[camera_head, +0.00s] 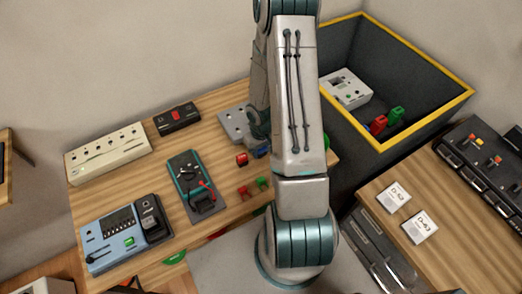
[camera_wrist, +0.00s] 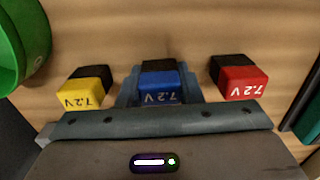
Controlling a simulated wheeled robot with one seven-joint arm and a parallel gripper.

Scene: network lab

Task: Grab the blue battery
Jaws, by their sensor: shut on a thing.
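The blue battery (camera_wrist: 160,90), with a black top and "7.2V" on its side, is at the middle of the wrist view. My gripper (camera_wrist: 158,76) is shut on it, with one finger along each side. I cannot tell whether it touches the table or is slightly above it. In the head view my arm hides most of the gripper and the battery.
A yellow battery (camera_wrist: 87,88) is left of the blue one and a red battery (camera_wrist: 238,82) is right, both close by. A green round object (camera_wrist: 22,42) is at far left. A yellow-rimmed bin (camera_head: 381,147) stands right of the wooden table (camera_head: 165,149).

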